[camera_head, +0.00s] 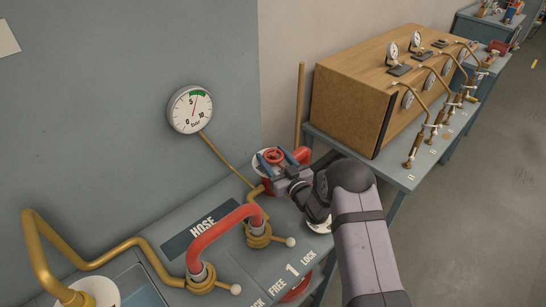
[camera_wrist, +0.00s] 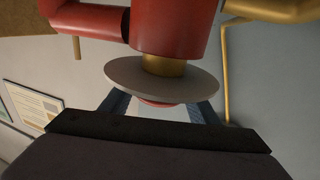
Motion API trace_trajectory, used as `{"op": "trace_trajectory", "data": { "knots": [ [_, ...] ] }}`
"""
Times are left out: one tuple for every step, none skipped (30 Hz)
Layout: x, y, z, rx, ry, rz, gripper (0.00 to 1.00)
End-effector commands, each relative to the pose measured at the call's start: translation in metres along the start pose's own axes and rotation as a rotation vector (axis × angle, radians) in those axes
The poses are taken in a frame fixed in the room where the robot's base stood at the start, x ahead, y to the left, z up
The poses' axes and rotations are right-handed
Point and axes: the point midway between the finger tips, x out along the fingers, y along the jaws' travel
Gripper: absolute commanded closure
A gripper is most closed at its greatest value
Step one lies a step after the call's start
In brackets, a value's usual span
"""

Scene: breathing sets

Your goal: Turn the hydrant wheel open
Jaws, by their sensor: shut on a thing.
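The red hydrant wheel (camera_head: 273,155) is at the end of my arm, in the middle of the head view. My gripper (camera_head: 279,161) has its blue fingers on either side of the wheel and is shut on it. In the wrist view the fingers reach up on both sides of a grey disc (camera_wrist: 162,80), with a red sliver of the wheel (camera_wrist: 157,103) under it. A brass stem (camera_wrist: 164,64) joins the disc to the red hydrant body (camera_wrist: 170,30). Much of the wheel is hidden there by the disc and gripper.
A pressure gauge (camera_head: 190,109) hangs on the grey panel, its needle near the green band. A red hose (camera_head: 222,237) with brass couplings and lever handles crosses the bench close to my arm. A wooden cabinet (camera_head: 352,110) stands behind right; open floor lies right.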

Motion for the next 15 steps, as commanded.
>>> {"op": "trace_trajectory", "data": {
  "knots": [
    [0.0, 0.0002, 0.0, 0.0, 0.001, -0.002, 0.67],
    [0.0, 0.0004, 0.0001, 0.0, 0.001, -0.004, 0.67],
    [0.0, 0.0006, 0.0004, 0.0, 0.001, -0.009, 0.67],
    [0.0, 0.0007, 0.0006, 0.0, 0.001, -0.014, 0.67],
    [-0.0001, 0.001, 0.0008, 0.0, 0.001, -0.02, 0.67],
    [-0.0001, 0.0014, 0.0011, -0.001, 0.002, -0.029, 0.67],
    [-0.0001, 0.0014, 0.0014, -0.002, 0.002, -0.038, 0.67],
    [-0.0001, 0.0016, 0.0018, -0.002, 0.002, -0.048, 0.67],
    [0.0, 0.0016, 0.0023, -0.001, 0.003, -0.065, 0.67],
    [-0.0001, 0.0017, 0.0027, -0.003, 0.003, -0.079, 0.67],
    [-0.0001, 0.0021, 0.003, -0.003, 0.004, -0.095, 0.67],
    [0.0, 0.0021, 0.0033, -0.004, 0.005, -0.118, 0.67],
    [0.0, 0.002, 0.0037, -0.003, 0.004, -0.137, 0.67],
    [-0.0001, 0.0024, 0.004, -0.005, 0.005, -0.157, 0.67],
    [0.0001, 0.0027, 0.0044, -0.005, 0.005, -0.186, 0.67]
  ]
}}
